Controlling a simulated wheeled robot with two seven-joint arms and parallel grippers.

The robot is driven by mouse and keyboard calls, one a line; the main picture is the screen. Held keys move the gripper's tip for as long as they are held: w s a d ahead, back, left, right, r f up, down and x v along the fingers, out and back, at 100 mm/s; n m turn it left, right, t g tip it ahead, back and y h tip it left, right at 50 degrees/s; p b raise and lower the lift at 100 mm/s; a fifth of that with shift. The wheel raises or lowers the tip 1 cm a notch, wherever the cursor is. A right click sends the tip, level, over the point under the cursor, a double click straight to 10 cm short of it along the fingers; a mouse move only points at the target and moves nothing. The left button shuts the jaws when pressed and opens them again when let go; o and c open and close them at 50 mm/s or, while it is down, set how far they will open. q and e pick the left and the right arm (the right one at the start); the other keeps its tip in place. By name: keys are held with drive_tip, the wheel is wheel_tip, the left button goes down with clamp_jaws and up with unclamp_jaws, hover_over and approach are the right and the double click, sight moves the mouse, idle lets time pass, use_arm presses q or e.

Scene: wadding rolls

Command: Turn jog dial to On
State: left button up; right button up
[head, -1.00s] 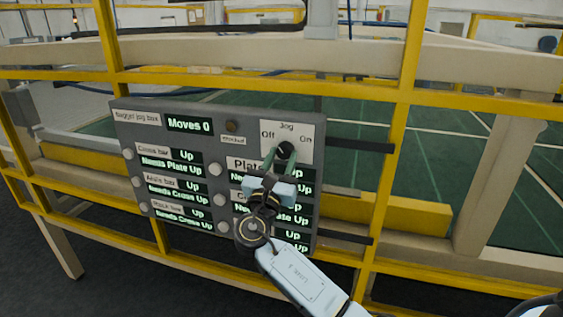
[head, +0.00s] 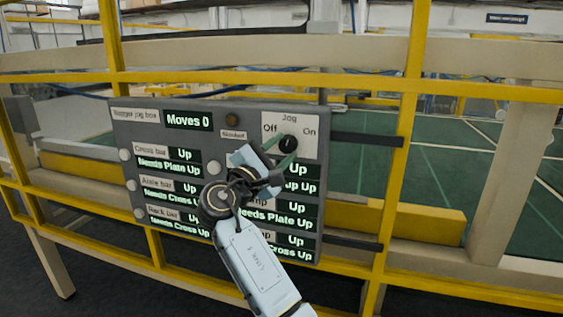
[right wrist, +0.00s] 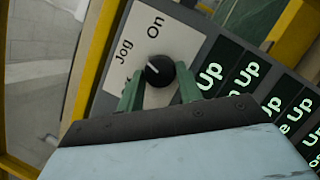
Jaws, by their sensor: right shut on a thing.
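The jog dial (head: 288,144) is a round black knob on a white plate (head: 308,126) marked Jog, with Off at left and On at right. My right gripper (head: 284,149) reaches it from the lower left. Its green fingers are shut on the dial, one on each side. In the right wrist view the dial (right wrist: 158,71) sits between the fingertips (right wrist: 160,88), near the On label. A light mark on the dial points towards the Jog and On side there; its exact angle is hard to tell. My left gripper is not in view.
The plate is on a grey control box (head: 215,112) reading Moves 0, with several lit green labels and round buttons. My right arm covers part of its lower rows. Yellow rails (head: 410,100) frame the box, and a green floor (head: 450,160) lies behind.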

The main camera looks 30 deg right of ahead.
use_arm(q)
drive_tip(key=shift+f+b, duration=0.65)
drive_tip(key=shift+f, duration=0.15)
use_arm(e)
drive_tip(key=shift+r+m+g+y, duration=0.1)
drive_tip(key=shift+m+g+y, duration=0.4)
drive_tip(key=shift+m, duration=1.5)
drive_tip(key=o, duration=1)
drive_tip(key=shift+a, duration=0.1)
